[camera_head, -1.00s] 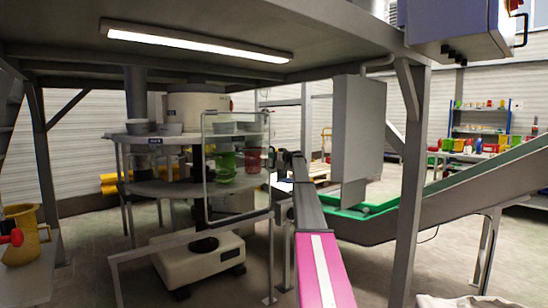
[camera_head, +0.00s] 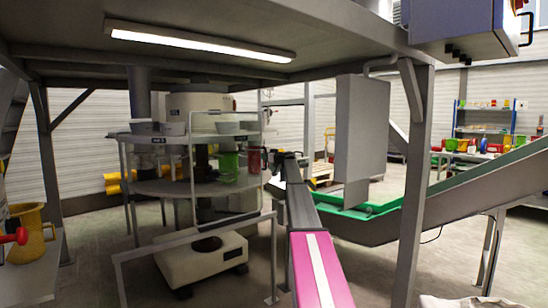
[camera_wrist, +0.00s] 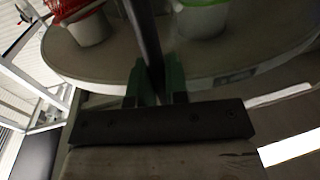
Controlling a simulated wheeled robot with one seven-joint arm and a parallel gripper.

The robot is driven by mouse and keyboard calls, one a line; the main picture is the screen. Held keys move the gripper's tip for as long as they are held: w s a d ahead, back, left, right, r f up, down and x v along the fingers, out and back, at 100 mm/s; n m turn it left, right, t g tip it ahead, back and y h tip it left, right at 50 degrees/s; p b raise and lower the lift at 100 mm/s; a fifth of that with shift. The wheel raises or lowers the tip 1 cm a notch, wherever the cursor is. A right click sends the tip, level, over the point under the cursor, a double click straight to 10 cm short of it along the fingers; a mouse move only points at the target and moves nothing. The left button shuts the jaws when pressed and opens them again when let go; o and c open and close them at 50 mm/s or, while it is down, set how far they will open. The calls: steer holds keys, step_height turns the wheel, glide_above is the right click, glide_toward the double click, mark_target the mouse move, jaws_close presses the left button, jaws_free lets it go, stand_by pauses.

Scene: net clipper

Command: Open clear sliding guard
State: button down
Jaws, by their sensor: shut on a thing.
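The clear sliding guard (camera_head: 226,112) is a see-through panel in a thin light frame. It stands upright in front of the round two-level machine table in the head view. My gripper (camera_head: 270,158) is at the guard's right-hand side, at the far end of my arm. In the wrist view, the green fingers of my gripper (camera_wrist: 156,80) are shut on a dark upright bar (camera_wrist: 146,35), which seems to be the guard's frame edge. The fingertips are partly hidden by the bar, and the exact grip is small in the head view.
The round table (camera_head: 165,187) holds green and red containers (camera_head: 229,165) behind the guard. A low metal rail (camera_head: 180,238) crosses in front. A grey box (camera_head: 362,125) and green conveyor (camera_head: 460,185) stand right of my arm.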

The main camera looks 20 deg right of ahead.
steer(key=s+a, duration=0.3)
steer(key=a, duration=0.7)
steer(key=s+a, duration=0.4)
steer(key=a, duration=0.7)
steer(key=s+a, duration=0.4)
steer(key=a, duration=0.6)
steer(key=shift+s+a, duration=0.15)
steer(key=shift+s, duration=0.1)
steer(key=c, duration=1.1)
jaws_free()
steer(key=shift+c, duration=0.2)
steer(key=shift+s, duration=0.1)
glide_toward(210, 161)
steer(key=v, duration=0.4)
steer(key=shift+s+f, duration=0.1)
steer(key=shift+s, duration=0.25)
